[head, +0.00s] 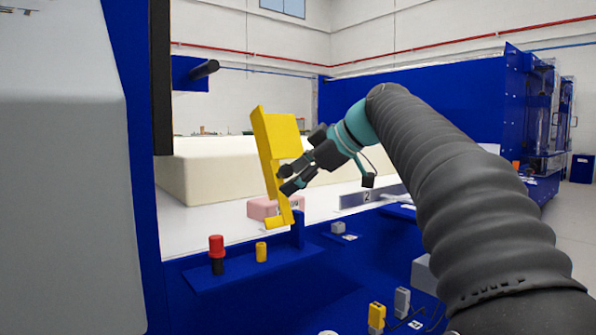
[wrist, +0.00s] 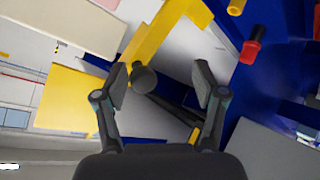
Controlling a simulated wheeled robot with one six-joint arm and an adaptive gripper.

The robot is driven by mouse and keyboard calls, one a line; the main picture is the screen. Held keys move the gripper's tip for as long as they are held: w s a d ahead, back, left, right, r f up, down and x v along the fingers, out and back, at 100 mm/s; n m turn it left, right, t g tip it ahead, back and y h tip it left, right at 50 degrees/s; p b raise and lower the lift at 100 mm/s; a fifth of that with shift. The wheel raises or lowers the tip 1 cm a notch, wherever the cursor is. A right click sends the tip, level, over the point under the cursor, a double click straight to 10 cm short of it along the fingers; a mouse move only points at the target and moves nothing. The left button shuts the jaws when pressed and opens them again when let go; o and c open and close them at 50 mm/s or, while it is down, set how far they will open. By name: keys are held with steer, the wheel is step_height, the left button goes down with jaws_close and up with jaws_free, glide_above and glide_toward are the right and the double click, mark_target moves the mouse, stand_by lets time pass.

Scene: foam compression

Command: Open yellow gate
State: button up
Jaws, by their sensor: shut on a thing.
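The yellow gate (head: 283,135) stands raised and slightly tilted at the edge of the white work surface in the head view. It also shows in the wrist view as a yellow bar (wrist: 152,42) and a flat yellow panel at left. My gripper (head: 284,178) is at the gate's right side, below its panel. In the head view the fingers hide the knob.
A large cream foam block (head: 215,170) lies behind the gate. A smaller pink block (head: 262,208) lies behind the gate's lower part. A red-topped button (head: 216,245) and a yellow peg (head: 261,252) stand on the blue ledge in front. A blue post frames the left.

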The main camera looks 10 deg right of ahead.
steer(key=shift+s+d+r, duration=0.1)
steer(key=shift+d+r, duration=0.1)
steer(key=shift+d, duration=0.05)
stand_by(0.4)
steer(key=v, duration=1.1)
steer(key=shift+s+d+r, duration=0.2)
steer(key=shift+d, duration=0.1)
